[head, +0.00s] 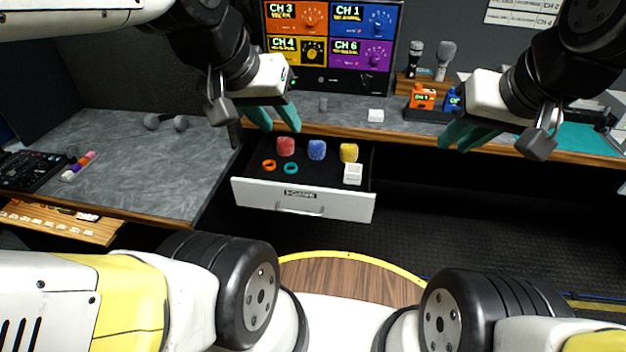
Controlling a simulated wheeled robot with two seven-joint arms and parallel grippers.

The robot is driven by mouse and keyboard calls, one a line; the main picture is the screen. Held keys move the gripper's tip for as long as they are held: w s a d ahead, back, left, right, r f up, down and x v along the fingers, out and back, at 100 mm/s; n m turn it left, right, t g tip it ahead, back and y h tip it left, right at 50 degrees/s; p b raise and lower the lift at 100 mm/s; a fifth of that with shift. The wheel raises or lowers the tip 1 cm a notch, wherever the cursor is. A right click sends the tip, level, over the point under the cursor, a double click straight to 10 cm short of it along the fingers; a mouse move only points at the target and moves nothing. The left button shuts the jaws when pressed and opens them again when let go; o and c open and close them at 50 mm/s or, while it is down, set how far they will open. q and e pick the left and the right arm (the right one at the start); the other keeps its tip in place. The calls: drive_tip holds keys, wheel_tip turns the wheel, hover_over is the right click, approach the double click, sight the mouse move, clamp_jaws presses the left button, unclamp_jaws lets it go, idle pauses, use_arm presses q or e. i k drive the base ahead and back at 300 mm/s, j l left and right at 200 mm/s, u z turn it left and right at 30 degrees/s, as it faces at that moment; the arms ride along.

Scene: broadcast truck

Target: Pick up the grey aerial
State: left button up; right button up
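My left gripper (276,118) is to the left of the stub, above the desk's front edge. Its teal fingers are apart and nothing shows between them. My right gripper (458,137) is well to the right, in front of the desk edge. Its teal fingers look parted and empty.
An open drawer (272,196) below the desk holds red, blue and yellow foam pieces, two rings and a white box. A white block (375,115) lies right of the stub. Orange (422,98) and blue packs, and microphones (444,60), stand further right.

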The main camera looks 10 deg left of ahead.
sight(323, 100)
drive_tip(key=i+j, duration=0.75)
drive_tip(key=i, duration=0.25)
